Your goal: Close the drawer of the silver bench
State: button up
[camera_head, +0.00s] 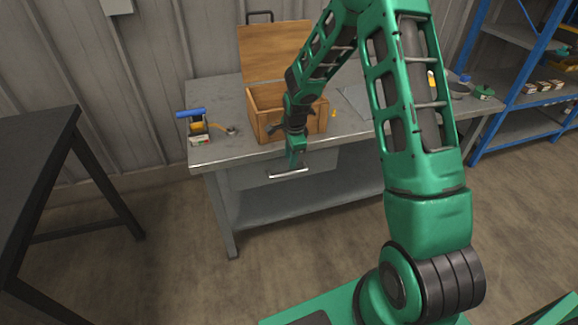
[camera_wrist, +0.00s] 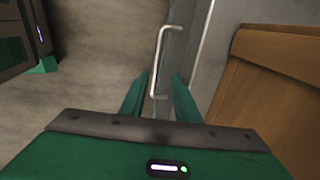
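The silver bench (camera_head: 220,150) is a grey metal table with a lower shelf. Its drawer (camera_head: 250,176) is under the front of the top, with a bright bar handle (camera_head: 288,173). How far the drawer stands out is hard to tell. My green gripper (camera_head: 294,164) points down at the bench's front edge, just above the handle. In the wrist view, the fingers of my gripper (camera_wrist: 159,88) are apart, and one end of the handle (camera_wrist: 158,50) shows between them. I cannot tell whether they touch it.
An open wooden box (camera_head: 262,128) with a raised lid stands on the bench behind my gripper. A blue-handled tool (camera_head: 191,113) lies to its left. A dark table (camera_head: 40,160) is at left, a blue shelf rack (camera_head: 520,80) at right. Floor before the bench is clear.

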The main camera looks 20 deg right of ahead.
jog(key=shift+s+r, duration=0.25)
jog(key=shift+r, duration=0.8)
jog(key=shift+s+r, duration=0.2)
jog(key=shift+r, duration=0.85)
jog(key=s+d+r+n+g+h, duration=0.1)
jog(key=s+d+r+n, duration=0.3)
jog(key=s+r, duration=0.45)
jog(key=s+d+r+n, duration=0.2)
jog(key=s+d+r, duration=0.45)
jog(key=s, duration=0.25)
jog(key=s+r+n, duration=0.2)
jog(key=s+n, duration=0.1)
jog(key=s, duration=0.8)
jog(key=s+r+n+g+y, duration=0.1)
jog(key=s+r+n, duration=0.2)
jog(key=s, duration=0.9)
jog(key=shift+s+a+r, duration=0.25)
jog(key=shift+a+r, duration=0.05)
jog(key=shift+a, duration=0.05)
